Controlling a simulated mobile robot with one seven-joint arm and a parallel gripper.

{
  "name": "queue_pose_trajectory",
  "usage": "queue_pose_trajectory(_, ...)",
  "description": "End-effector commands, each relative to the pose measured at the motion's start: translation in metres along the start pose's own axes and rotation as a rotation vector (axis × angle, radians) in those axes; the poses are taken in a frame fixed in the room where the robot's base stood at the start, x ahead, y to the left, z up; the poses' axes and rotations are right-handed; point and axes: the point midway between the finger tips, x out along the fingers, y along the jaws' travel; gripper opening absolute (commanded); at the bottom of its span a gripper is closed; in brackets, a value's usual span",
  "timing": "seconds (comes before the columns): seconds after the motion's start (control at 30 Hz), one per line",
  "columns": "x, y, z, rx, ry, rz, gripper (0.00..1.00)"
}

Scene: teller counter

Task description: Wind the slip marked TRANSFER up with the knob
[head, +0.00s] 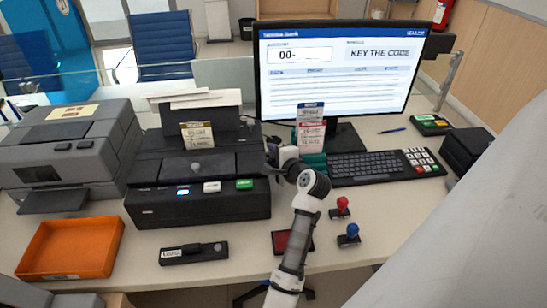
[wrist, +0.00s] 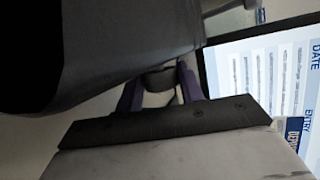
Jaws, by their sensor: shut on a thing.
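A black slip printer (head: 200,205) stands on the counter, with a slip with a yellowish header (head: 197,135) upright in its top; its print is too small to read. My gripper (head: 277,157) is at the printer's right side, shut on the dark knob there. In the wrist view, my gripper's two purple fingers (wrist: 158,88) stand either side of the knob (wrist: 157,78), partly hidden by the printer's dark body (wrist: 100,50). More slips, one with a blue header (head: 311,108) and one with a red header (head: 311,133), stand in a teal holder right of my gripper.
A monitor (head: 340,70) reading "KEY THE CODE" and a keyboard (head: 370,168) are to the right. Red (head: 341,207) and blue (head: 349,236) stamps stand near my arm. A grey printer (head: 65,150) and orange tray (head: 70,248) are to the left.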

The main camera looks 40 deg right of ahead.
Motion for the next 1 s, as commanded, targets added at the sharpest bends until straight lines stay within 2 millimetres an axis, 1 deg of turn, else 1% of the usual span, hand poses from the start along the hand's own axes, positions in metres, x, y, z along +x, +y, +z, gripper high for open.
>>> queue_pose_trajectory(0.2, 0.0, 0.0, 0.0, 0.002, -0.001, 0.001, 0.15)
queue_pose_trajectory(0.23, 0.0, 0.0, 0.0, 0.002, -0.002, 0.001, 0.41)
queue_pose_trajectory(0.37, 0.0, 0.0, 0.0, 0.002, -0.001, 0.001, 0.58)
queue_pose_trajectory(0.63, -0.001, 0.0, 0.0, 0.001, -0.001, 0.001, 0.59)
queue_pose_trajectory(0.73, -0.005, 0.001, 0.0, 0.001, 0.0, 0.0, 0.59)
queue_pose_trajectory(0.87, -0.024, 0.002, -0.001, 0.002, 0.002, -0.001, 0.59)
queue_pose_trajectory(1.0, -0.056, 0.003, -0.001, 0.0, 0.004, -0.001, 0.59)
